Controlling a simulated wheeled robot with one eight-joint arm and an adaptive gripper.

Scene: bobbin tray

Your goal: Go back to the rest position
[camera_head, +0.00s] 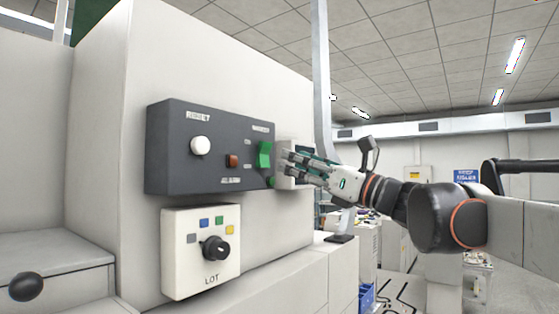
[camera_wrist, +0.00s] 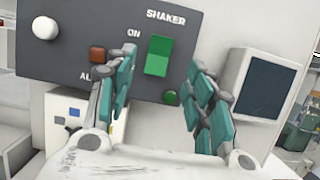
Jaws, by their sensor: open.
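My gripper (camera_head: 308,164) is open and empty, at the right side of the dark control panel (camera_head: 215,160) in the head view. In the wrist view my gripper (camera_wrist: 155,85) shows its two teal fingers spread apart, with the green rocker switch (camera_wrist: 158,55) between and beyond them. The switch also shows in the head view (camera_head: 264,154), just left of the fingertips. I cannot tell whether the fingertips touch the panel. My arm reaches in from the right side of the head view.
The panel also carries a white knob (camera_head: 200,146) and a red-brown button (camera_head: 232,161). A white LOT box (camera_head: 199,250) with a black dial is below. A small screen (camera_wrist: 262,84) is right of the panel. A grey pole (camera_head: 320,80) stands behind my gripper.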

